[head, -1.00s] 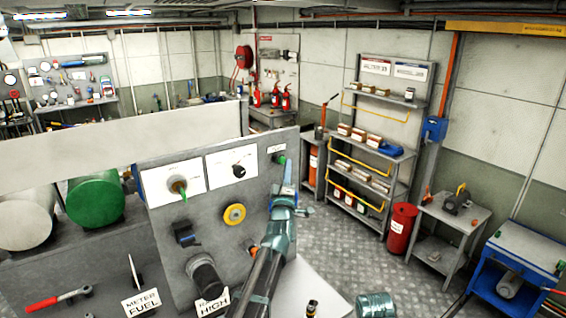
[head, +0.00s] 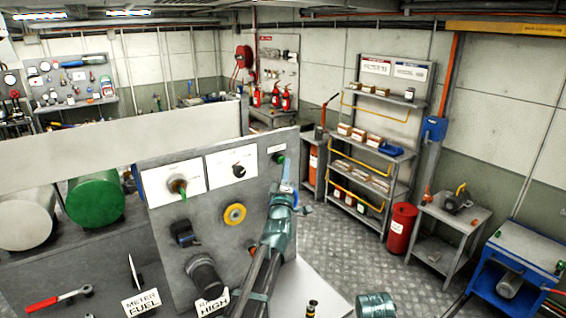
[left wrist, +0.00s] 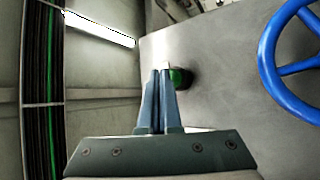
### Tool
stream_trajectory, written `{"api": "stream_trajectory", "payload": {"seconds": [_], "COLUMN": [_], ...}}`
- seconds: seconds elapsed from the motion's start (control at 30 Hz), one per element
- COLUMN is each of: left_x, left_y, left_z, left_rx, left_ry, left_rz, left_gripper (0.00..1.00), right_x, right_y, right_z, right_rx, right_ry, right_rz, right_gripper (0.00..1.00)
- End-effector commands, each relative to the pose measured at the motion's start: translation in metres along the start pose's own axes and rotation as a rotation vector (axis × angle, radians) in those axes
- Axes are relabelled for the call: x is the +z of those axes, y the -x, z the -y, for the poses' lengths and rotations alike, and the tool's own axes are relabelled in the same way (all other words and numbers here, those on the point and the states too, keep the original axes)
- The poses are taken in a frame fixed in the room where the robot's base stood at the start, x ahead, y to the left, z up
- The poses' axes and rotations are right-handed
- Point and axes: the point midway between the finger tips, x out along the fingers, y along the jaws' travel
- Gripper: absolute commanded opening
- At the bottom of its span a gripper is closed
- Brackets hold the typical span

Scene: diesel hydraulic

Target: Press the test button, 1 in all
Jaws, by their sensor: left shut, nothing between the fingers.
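The green button (head: 279,158) sits near the top right corner of the grey panel (head: 215,262), under a small white label (head: 276,148) whose text is too small to read. My left gripper (head: 288,172) is close by it, just below and to its right in the head view. In the left wrist view the green button (left wrist: 180,77) shows just right of the tips of my left gripper (left wrist: 160,72), partly behind them. The fingers are together and empty. I cannot tell whether the tips touch the button. My right gripper is not in view.
The panel also carries a yellow ring-shaped knob (head: 234,215), a black knob (head: 239,171) and a large black cylinder (head: 205,275). A blue handwheel (left wrist: 270,62) stands at the right in the left wrist view. Open floor (head: 335,250) lies right of the panel.

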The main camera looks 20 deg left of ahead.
Motion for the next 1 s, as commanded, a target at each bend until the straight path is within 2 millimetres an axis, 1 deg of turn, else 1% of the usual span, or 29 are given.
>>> {"api": "stream_trajectory", "payload": {"seconds": [1.0], "left_x": [-0.005], "left_y": [-0.0072], "left_z": [0.0051], "left_rx": [0.0], "left_ry": [-0.001], "left_rz": [0.0], "left_gripper": [0.0], "right_x": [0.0], "right_y": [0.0], "right_z": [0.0], "right_rx": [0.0], "right_ry": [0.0], "right_rz": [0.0], "right_gripper": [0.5]}}
